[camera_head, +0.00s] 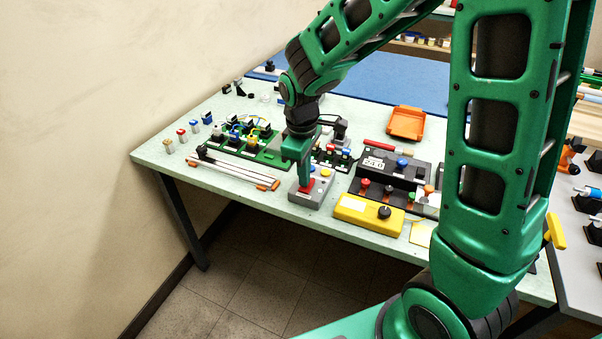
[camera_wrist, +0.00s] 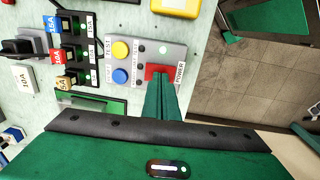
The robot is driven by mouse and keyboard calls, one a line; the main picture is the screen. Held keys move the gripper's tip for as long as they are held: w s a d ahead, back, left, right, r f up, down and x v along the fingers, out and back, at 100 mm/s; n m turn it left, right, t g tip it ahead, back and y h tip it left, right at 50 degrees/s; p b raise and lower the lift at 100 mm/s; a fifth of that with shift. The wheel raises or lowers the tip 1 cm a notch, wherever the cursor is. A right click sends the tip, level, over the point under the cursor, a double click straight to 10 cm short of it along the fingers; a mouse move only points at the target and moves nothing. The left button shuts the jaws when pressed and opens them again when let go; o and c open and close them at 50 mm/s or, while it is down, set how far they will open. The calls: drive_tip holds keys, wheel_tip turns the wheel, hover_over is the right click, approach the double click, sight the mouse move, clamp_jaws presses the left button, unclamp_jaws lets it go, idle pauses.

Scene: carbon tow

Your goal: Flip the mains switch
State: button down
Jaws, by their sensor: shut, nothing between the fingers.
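A grey box (camera_head: 311,198) stands at the front edge of the bench. It carries a red switch (camera_wrist: 152,70) with the label "POWER", a yellow button (camera_wrist: 121,50) and a blue button (camera_wrist: 120,75). The red switch also shows in the head view (camera_head: 310,184), partly hidden by my gripper. My gripper (camera_wrist: 161,80) is shut and empty, its fingertips at the red switch. They overlap the switch in the wrist view; I cannot tell whether they press on it. Whether the switch is on or off is not clear.
Numbered fuse holders (camera_wrist: 68,52) stand close beside the box. In the head view, a yellow box with a black knob (camera_head: 368,214) is to its right, and pale rods with orange ends (camera_head: 235,172) lie to its left. An orange tray (camera_head: 406,122) is farther back.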

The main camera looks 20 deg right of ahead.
drive_tip(key=shift+r, duration=0.15)
drive_tip(key=shift+w+a+r, duration=0.1)
drive_tip(key=shift+r, duration=0.2)
wheel_tip(320, 180, up, 13)
drive_tip(key=s+a, duration=0.1)
drive_tip(key=shift+s, duration=0.1)
idle(0.4)
drive_tip(key=shift+w+d, duration=0.4)
drive_tip(key=shift+d, duration=0.15)
drive_tip(key=shift+f, duration=0.1)
approach(301, 189)
drive_tip(key=d+f, duration=0.1)
drive_tip(key=f, duration=0.1)
drive_tip(key=w+d+f, duration=0.1)
drive_tip(key=f, duration=0.1)
drive_tip(key=w+d+f, duration=0.1)
drive_tip(key=f, duration=0.1)
drive_tip(key=shift+w+f, duration=0.1)
drive_tip(key=shift+w, duration=0.15)
